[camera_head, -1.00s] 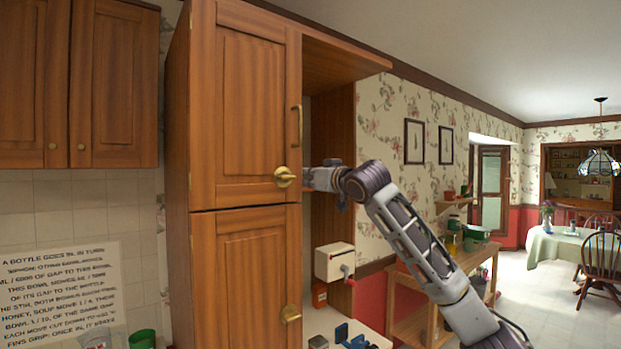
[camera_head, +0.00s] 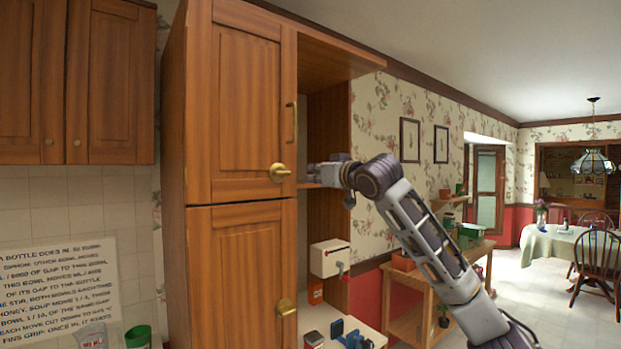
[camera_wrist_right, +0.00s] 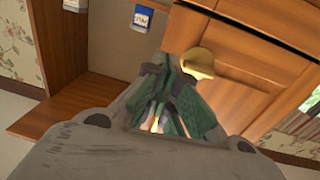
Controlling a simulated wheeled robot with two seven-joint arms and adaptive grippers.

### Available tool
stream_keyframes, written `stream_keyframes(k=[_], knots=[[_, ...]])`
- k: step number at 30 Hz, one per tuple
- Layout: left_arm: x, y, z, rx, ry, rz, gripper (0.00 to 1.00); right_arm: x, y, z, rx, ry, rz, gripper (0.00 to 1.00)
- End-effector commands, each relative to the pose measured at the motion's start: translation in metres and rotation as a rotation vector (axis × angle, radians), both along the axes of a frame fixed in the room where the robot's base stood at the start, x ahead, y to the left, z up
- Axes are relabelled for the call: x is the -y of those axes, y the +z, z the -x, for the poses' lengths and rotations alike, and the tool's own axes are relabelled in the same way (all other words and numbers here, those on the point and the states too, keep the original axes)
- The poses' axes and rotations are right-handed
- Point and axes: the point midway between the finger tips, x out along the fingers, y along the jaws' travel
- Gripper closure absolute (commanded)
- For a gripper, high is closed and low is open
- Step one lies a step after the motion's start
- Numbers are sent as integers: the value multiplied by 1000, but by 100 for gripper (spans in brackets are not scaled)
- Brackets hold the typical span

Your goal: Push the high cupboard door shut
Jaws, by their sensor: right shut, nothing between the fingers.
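The high cupboard door (camera_head: 246,110) is the upper wooden door of a tall cupboard, with a brass knob (camera_head: 280,172) near its lower right corner. It looks about flush with the cupboard front; I cannot tell whether a small gap remains. My right gripper (camera_head: 312,172) is just right of the knob, partly hidden past the door's edge. In the right wrist view, the shut, empty fingers (camera_wrist_right: 160,108) are close to the brass knob (camera_wrist_right: 197,62); contact is unclear. My left gripper is not in view.
A lower door (camera_head: 243,270) with its own knob is below. A wooden side table (camera_head: 425,290) stands further right. Wall cupboards (camera_head: 110,80) hang at left.

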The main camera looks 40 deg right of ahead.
Motion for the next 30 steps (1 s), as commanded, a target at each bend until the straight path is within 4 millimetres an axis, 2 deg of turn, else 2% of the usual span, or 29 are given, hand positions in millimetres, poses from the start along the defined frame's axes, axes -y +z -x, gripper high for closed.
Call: stream_keyframes(k=[9,15,30], knots=[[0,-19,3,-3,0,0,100,1,-4,38,0,0,1,100],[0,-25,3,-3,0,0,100,2,-3,56,0,0,0,100],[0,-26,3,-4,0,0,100,2,-1,63,-1,0,0,100]])
